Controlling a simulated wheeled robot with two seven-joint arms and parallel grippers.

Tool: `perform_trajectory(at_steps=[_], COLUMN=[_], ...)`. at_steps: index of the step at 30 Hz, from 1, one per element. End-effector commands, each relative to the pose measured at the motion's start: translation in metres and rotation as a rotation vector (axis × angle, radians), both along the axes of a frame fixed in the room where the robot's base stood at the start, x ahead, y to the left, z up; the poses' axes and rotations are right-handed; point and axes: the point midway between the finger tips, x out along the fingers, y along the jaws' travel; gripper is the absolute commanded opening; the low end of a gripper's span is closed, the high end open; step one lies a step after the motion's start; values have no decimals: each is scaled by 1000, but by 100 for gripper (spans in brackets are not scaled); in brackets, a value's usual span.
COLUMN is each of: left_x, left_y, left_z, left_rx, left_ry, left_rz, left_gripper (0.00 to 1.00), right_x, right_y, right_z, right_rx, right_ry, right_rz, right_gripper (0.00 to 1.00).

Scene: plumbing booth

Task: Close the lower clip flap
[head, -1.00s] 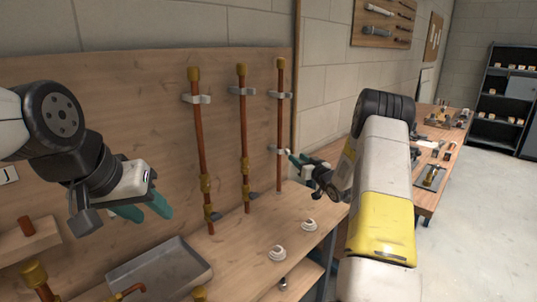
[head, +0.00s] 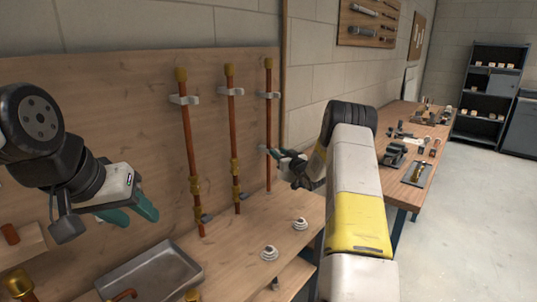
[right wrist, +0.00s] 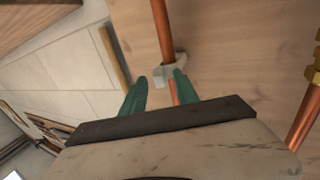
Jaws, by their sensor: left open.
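The rightmost copper pipe (head: 269,120) stands upright against the wooden back panel. A pale clip is around it near the top, and the lower clip (right wrist: 161,77) is on it further down. In the right wrist view a pale part of the lower clip sticks out to the side; I cannot tell how far its flap is open. My right gripper (right wrist: 160,80) has its green fingers apart, with the lower clip at and between the tips; contact is unclear. In the head view it partly hides the lower clip. My left gripper (head: 132,212) is open and empty at the left.
Two more copper pipes (head: 189,140) with brass fittings stand to the left. A grey tray (head: 150,272) and two white round parts (head: 269,253) are on the bench. Another bench (head: 410,172) with tools stands at the right.

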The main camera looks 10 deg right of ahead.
Motion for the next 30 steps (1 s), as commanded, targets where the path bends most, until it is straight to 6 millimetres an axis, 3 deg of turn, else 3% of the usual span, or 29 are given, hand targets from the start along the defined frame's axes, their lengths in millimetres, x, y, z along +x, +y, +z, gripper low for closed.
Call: perform_trajectory(at_steps=[1, 6, 17, 30], left_x=[0, 0, 0, 0], left_y=[0, 0, 0, 0], left_z=[0, 0, 0, 0], left_rx=[0, 0, 0, 0], left_ry=[0, 0, 0, 0], left_rz=[0, 0, 0, 0], left_gripper=[42, 42, 42, 42], right_x=[0, 0, 3, 16], right_y=[0, 0, -2, -7], right_z=[0, 0, 0, 2], right_rx=[0, 0, 1, 0], right_ry=[0, 0, -5, -10], right_rz=[0, 0, 45, 343], right_gripper=[34, 1, 0, 0])
